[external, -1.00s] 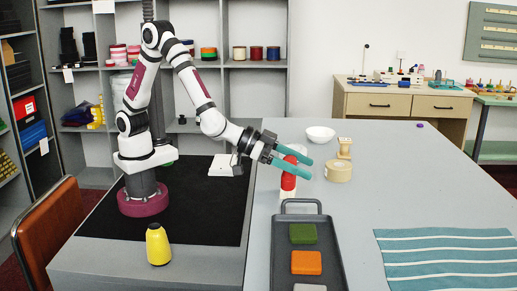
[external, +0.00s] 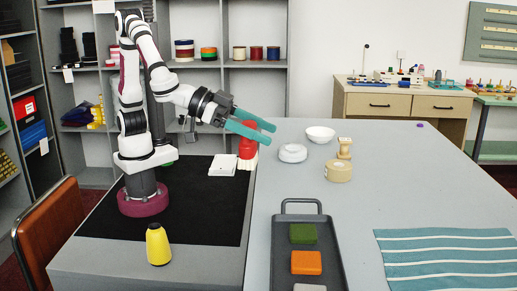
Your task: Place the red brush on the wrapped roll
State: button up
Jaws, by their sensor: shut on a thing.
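My gripper (external: 271,135), with two teal fingers, is shut on the red brush (external: 247,146). The brush hangs below the fingers with its pale bristles down, near the left edge of the grey counter; the fingers hide its top. I cannot tell for sure which is the wrapped roll. Nothing lies on top of either roll.
A white bowl (external: 320,134) and a wooden stamp (external: 344,148) stand near the rolls. A dark tray (external: 335,254) with coloured blocks is in front. A white box (external: 223,165) and a yellow bottle (external: 158,244) are at left. A striped cloth (external: 448,258) lies at right.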

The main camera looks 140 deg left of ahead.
jog(key=s+a+r+n+g+y, duration=0.25)
jog(key=s+a+n+g, duration=0.25)
jog(key=a, duration=0.4)
jog(key=s+a+r+n+g+y, duration=0.1)
jog(key=s+a+n+g+y, duration=0.2)
jog(key=s+a+n+g, duration=0.45)
jog(key=a+f, duration=0.3)
jog(key=a, duration=0.1)
jog(key=s+a+f+m+t, duration=0.1)
jog(key=a+f, duration=0.2)
jog(key=a, duration=0.1)
jog(key=s+a+f+m+t, duration=0.1)
jog(key=a+f, duration=0.3)
jog(key=a, duration=0.1)
jog(key=shift+f, duration=0.35)
jog(key=shift+f, duration=0.2)
jog(key=o, duration=1.2)
jog(key=shift+c, duration=0.2)
